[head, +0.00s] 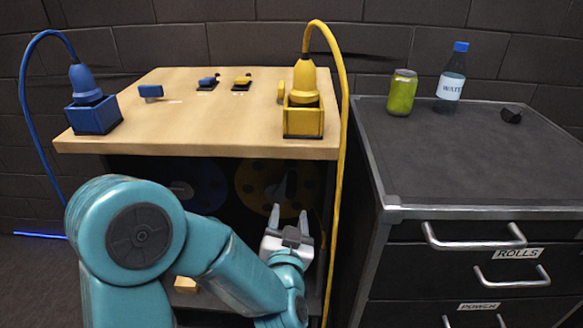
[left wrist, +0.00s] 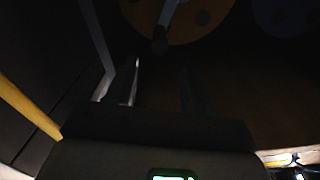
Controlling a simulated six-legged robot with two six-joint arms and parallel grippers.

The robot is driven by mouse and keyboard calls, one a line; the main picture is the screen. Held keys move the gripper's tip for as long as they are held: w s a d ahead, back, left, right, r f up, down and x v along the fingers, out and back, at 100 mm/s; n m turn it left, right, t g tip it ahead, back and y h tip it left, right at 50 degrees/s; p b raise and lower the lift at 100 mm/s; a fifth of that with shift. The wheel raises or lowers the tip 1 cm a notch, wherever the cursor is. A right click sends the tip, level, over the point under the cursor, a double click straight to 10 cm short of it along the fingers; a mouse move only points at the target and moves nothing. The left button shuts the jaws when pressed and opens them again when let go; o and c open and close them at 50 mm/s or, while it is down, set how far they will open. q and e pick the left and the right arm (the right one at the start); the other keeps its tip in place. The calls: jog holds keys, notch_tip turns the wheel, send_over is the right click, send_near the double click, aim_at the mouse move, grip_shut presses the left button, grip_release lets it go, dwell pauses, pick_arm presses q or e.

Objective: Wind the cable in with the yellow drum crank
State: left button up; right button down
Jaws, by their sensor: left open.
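The yellow drum (head: 252,181) stands in the dark space under the wooden bench top, partly hidden behind my arm and gripper. Its dark crank handle (head: 291,183) shows just above my gripper. My left gripper (head: 289,213) is open and empty, with its fingers pointing toward the drum. In the left wrist view the drum (left wrist: 205,22) is at the top, with a pale crank arm ending in a dark knob (left wrist: 160,46). The knob lies ahead of the open fingertips, apart from them. The yellow cable (head: 341,180) hangs down right of the gripper. My right gripper is out of view.
A blue drum (head: 203,187) sits left of the yellow one. A dark drawer cabinet (head: 470,165) with silver handles stands close at right.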

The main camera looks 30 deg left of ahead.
aim_at(292, 185)
pick_arm(q)
jog(key=x, duration=1.2)
jog(key=shift+d+f+b, duration=0.1)
jog(key=shift+b, duration=0.25)
grip_shut()
